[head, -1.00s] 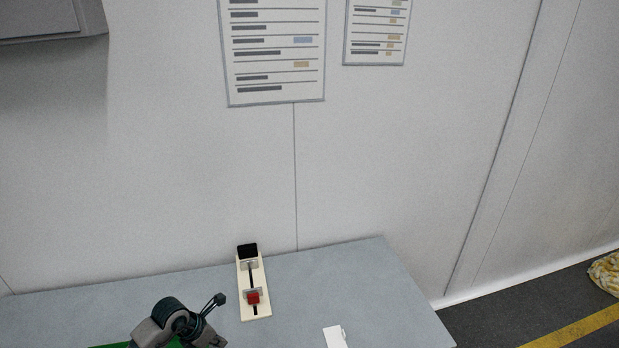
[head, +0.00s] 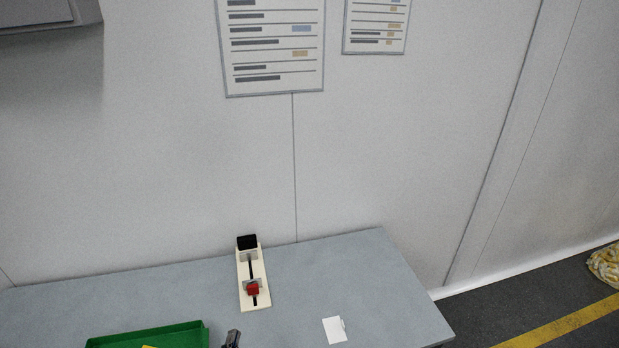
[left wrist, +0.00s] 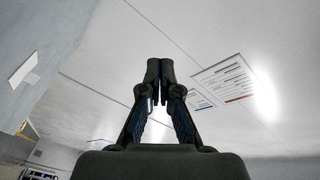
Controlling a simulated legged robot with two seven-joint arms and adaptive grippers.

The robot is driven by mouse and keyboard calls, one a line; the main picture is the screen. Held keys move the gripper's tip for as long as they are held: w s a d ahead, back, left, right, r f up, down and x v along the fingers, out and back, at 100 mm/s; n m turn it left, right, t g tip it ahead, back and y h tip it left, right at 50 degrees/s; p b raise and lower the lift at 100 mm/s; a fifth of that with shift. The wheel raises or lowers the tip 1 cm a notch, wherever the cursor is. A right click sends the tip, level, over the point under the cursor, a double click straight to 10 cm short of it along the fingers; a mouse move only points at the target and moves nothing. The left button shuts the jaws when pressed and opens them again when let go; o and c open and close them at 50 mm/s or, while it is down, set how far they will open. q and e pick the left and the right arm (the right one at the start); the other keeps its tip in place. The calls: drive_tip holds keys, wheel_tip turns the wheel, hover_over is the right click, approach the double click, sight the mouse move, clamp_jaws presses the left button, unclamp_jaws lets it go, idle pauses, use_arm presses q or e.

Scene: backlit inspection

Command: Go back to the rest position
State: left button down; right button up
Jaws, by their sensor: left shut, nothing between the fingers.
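My left gripper (head: 232,339) shows only as a small dark tip at the bottom edge of the head view, just right of the green tray. In the left wrist view my left gripper (left wrist: 160,70) is shut, with its fingertips together and nothing between them. It points toward the pale wall. The rest of the left arm is out of the head view. My right gripper is in neither view.
On the grey table (head: 350,270) stand a cream slider device (head: 252,280) with a red knob, a green tray (head: 150,338) cut off below, and a white card (head: 334,330). Wall charts (head: 274,50) hang behind. The table's right part is mostly clear.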

use_arm(q)
drive_tip(key=s+a+f+n+g+y, duration=0.35)
drive_tip(key=s+f+n+g, duration=0.45)
drive_tip(key=s+f, duration=0.5)
drive_tip(key=s+d+f+g+h, duration=0.1)
drive_tip(key=s+f+g, duration=0.3)
drive_tip(key=s, duration=0.3)
drive_tip(key=s+d+f+g+h, duration=0.1)
drive_tip(key=s+f+g+h, duration=0.15)
drive_tip(key=s, duration=0.45)
drive_tip(key=s+f+g+p, duration=0.1)
drive_tip(key=s+f, duration=0.1)
drive_tip(key=f, duration=1.1)
drive_tip(key=s+f+g+p, duration=0.1)
drive_tip(key=s+f, duration=0.1)
drive_tip(key=f, duration=1.2)
drive_tip(key=shift+a+f+n+y, duration=0.15)
drive_tip(key=shift+a+n+y, duration=0.15)
drive_tip(key=shift+y, duration=0.1)
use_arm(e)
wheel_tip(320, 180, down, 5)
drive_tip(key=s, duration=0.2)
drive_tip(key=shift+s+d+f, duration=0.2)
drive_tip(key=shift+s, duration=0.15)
use_arm(q)
drive_tip(key=shift+s, duration=0.1)
